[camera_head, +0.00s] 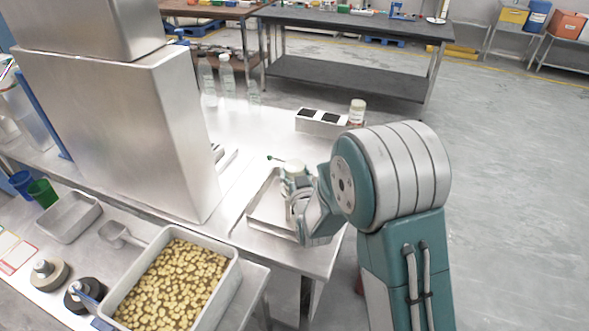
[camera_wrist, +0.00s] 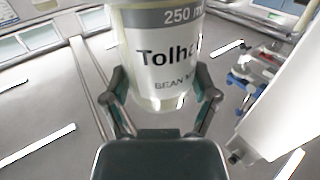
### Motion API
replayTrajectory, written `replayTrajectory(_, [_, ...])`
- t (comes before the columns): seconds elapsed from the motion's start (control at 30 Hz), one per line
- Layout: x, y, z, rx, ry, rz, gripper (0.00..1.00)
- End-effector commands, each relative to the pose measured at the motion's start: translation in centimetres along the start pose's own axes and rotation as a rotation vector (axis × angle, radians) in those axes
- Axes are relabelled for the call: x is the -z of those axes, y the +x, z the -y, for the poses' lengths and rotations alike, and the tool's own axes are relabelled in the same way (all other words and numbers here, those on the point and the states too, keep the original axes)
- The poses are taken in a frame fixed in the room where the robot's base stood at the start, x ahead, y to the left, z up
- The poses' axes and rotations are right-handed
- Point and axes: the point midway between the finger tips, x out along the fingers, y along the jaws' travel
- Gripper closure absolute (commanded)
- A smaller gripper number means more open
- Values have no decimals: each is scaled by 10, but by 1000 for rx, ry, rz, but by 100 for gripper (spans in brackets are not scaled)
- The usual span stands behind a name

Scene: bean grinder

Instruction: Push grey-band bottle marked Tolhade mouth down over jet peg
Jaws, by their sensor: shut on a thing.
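My gripper (camera_wrist: 160,100) is shut on a pale bottle (camera_wrist: 160,60) with a grey band and a label reading "Tolha", its end cut off by the bottle's curve. In the head view, my gripper (camera_head: 297,197) holds this bottle (camera_head: 293,169) at a shallow metal tray on the table; the arm partly hides it. I cannot tell which end has the mouth. A black round base with a raised middle (camera_head: 83,294), which looks like the jet peg, stands at the lower left, well apart from the bottle. A blue strip partly covers it.
The shallow tray (camera_head: 262,222) lies under my gripper. A bin of yellowish pieces (camera_head: 228,284) stands between it and the black base. A paler round base (camera_head: 48,274) and a scoop (camera_head: 117,232) are nearby. A tall metal housing (camera_head: 130,125) blocks the left. Another bottle (camera_head: 356,113) stands behind.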

Motion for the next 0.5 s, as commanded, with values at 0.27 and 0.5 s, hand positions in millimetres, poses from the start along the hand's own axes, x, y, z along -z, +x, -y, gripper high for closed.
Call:
replayTrajectory(0.27, [0,0,0,0,0,-1,53])
replayTrajectory(0.5, [0,0,0,0,0,-1,19])
